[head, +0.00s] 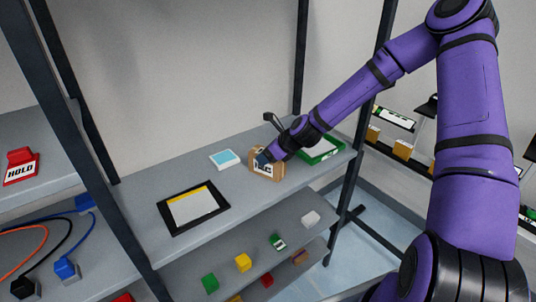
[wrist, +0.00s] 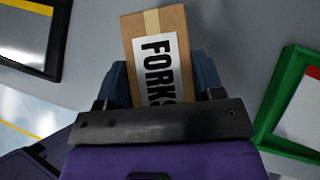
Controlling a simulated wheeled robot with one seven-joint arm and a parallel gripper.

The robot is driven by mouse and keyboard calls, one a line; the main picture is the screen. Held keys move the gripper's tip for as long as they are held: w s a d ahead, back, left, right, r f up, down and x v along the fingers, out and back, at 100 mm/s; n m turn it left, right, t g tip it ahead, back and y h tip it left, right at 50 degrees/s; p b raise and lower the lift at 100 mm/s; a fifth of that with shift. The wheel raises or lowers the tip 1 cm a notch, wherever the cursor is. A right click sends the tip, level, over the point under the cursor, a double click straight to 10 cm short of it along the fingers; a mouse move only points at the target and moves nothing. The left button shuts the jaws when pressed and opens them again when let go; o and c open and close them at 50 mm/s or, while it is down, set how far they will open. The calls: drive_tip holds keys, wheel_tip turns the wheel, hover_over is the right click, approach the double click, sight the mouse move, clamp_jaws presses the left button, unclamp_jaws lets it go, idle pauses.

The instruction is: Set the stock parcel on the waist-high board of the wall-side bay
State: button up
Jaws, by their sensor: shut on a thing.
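The parcel (head: 265,169) is a small brown cardboard box with a white label, at the upper board (head: 150,235) of the shelf bay in the head view. In the wrist view the box (wrist: 176,22) carries tan tape and a label reading "FORKS". My gripper (head: 268,157) is shut on the box, with a blue-grey finger on each side of it in the wrist view (wrist: 160,82). The box is at or just above the board, between a black-framed tray and a green-framed tray. I cannot tell whether its underside touches the board.
The black-framed tray (head: 193,207), a light blue pad (head: 225,159) and the green-framed tray (head: 322,149) lie on the same board. Dark posts (head: 115,215) stand at the bay's corners. A lower board (head: 215,262) holds several small coloured blocks. A HOLD sign (head: 21,170) and cables are at left.

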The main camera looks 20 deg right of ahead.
drive_tip(key=shift+f, duration=0.1)
drive_tip(key=o, duration=1.1)
